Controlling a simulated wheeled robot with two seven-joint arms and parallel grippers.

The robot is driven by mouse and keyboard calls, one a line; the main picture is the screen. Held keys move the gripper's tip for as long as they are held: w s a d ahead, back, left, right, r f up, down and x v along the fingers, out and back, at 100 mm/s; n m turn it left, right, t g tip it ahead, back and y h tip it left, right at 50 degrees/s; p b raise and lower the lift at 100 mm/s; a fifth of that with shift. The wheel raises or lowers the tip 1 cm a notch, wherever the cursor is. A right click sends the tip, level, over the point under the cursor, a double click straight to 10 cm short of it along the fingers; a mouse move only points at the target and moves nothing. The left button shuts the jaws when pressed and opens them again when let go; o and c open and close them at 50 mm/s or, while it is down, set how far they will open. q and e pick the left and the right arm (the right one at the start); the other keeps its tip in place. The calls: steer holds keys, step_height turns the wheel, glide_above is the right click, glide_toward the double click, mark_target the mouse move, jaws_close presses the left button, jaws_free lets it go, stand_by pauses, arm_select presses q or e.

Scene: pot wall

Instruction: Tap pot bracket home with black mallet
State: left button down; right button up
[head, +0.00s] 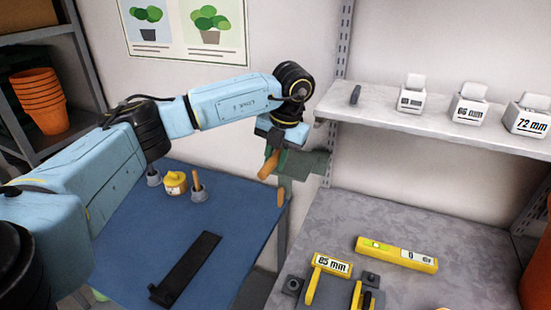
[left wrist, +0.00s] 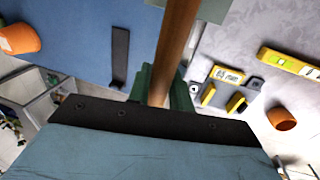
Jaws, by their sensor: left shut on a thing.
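My left gripper (head: 282,160) is shut on a wooden handle (head: 267,166), in the air between the blue table and the grey worktop. The handle (left wrist: 172,55) also shows in the left wrist view, running up between my dark green fingers (left wrist: 162,88). It looks like a mallet's handle. A dark green block-like part (head: 306,163) shows beside it; I cannot tell whether that is a mallet head or gripper. No clearly black mallet head shows. A long black L-shaped piece, likely a bracket (head: 187,268), lies flat on the blue table. My right gripper is not in view.
The grey worktop (head: 345,215) holds a yellow level (head: 396,253) and a yellow 85 mm piece (head: 331,265). A wall shelf (head: 385,115) carries labelled blocks.

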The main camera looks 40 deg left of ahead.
arm_select(q)
steer(key=shift+r+p, duration=2.15)
steer(key=shift+r, duration=0.95)
